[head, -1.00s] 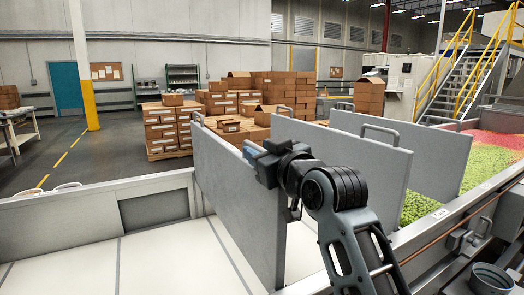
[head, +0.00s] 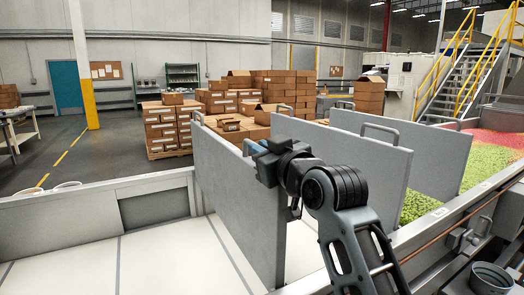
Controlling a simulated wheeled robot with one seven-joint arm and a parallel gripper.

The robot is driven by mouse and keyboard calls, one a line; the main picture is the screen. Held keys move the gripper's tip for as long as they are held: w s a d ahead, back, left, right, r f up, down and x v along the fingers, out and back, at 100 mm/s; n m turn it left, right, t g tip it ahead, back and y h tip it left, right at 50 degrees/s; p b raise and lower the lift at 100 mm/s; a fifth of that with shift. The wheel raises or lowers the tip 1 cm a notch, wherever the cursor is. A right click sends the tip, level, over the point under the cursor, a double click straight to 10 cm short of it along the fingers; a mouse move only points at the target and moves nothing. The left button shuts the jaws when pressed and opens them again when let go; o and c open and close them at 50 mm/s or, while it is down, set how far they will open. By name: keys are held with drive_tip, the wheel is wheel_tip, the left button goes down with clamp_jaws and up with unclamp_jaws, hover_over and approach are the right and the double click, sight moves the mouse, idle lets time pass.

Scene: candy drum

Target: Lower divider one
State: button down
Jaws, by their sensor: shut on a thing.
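Divider one seems to be the nearest grey upright panel (head: 225,180). It stands across the white-floored trough (head: 120,265), with its lower edge close to the floor. Another handle shows at its far top corner. My gripper (head: 255,150) is at the panel's near top part and is shut on its handle (head: 247,147); the fingers partly hide the grip. A second grey divider (head: 345,165) stands behind it to the right, and a third (head: 430,150) stands beyond that.
Stacked cardboard boxes (head: 240,95) stand on the floor behind. The trough at left is empty.

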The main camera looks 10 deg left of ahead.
sight(282, 241)
wheel_tip(282, 241, down, 16)
drive_tip(key=b, duration=1.1)
drive_tip(key=shift+f, duration=0.25)
drive_tip(key=c, duration=1.1)
unclamp_jaws()
drive_tip(key=shift+r, duration=0.1)
drive_tip(key=shift+b+v, duration=0.5)
drive_tip(key=shift+v, duration=3.5)
drive_tip(key=shift+w, duration=0.1)
